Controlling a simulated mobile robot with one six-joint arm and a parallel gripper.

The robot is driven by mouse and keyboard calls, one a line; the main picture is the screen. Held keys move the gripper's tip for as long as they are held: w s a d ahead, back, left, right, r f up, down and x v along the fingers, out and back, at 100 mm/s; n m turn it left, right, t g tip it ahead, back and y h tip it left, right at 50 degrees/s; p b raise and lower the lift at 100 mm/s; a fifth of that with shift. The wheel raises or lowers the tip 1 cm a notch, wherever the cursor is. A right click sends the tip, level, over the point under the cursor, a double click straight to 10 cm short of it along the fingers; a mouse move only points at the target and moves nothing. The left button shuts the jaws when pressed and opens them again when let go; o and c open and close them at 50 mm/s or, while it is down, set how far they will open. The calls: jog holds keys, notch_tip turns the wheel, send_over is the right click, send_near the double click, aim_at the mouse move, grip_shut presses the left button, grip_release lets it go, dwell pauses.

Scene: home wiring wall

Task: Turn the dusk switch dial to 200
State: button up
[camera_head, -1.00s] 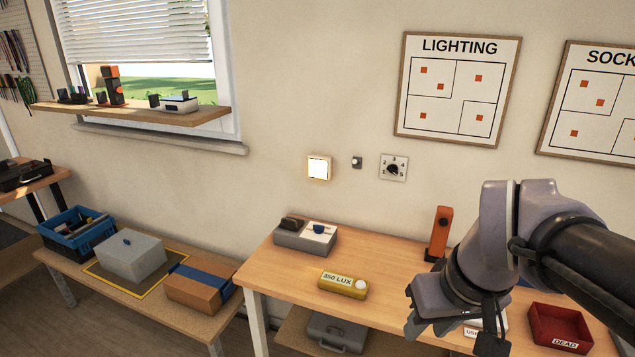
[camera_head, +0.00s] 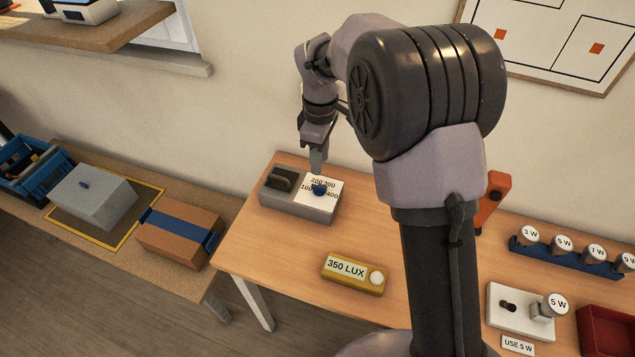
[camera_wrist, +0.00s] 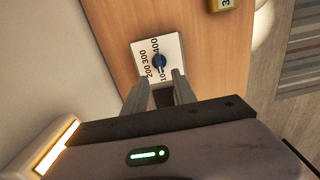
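The dusk switch is a grey box (camera_head: 312,208) at the back left of the table. Its white dial plate (camera_wrist: 142,46) is printed with 100, 200, 300 and 400. A blue dial (camera_head: 319,188) sits on the plate and also shows in the wrist view (camera_wrist: 160,63). I cannot tell which number the dial points to. My gripper (camera_head: 317,165) points down just above the plate. In the wrist view its two fingers (camera_wrist: 159,88) stand apart with nothing between them, and the dial shows just past their tips.
A yellow meter reading 350 LUX (camera_head: 353,273) lies in front of the box. To the right are an orange tool (camera_head: 492,200), a blue bulb rack (camera_head: 560,258) and a red bin (camera_head: 606,330).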

aim_at(319, 185)
notch_tip(319, 185, down, 9)
jog(key=b, duration=0.3)
jog(key=shift+w+f, duration=0.1)
jog(key=shift+w, duration=0.05)
grip_shut()
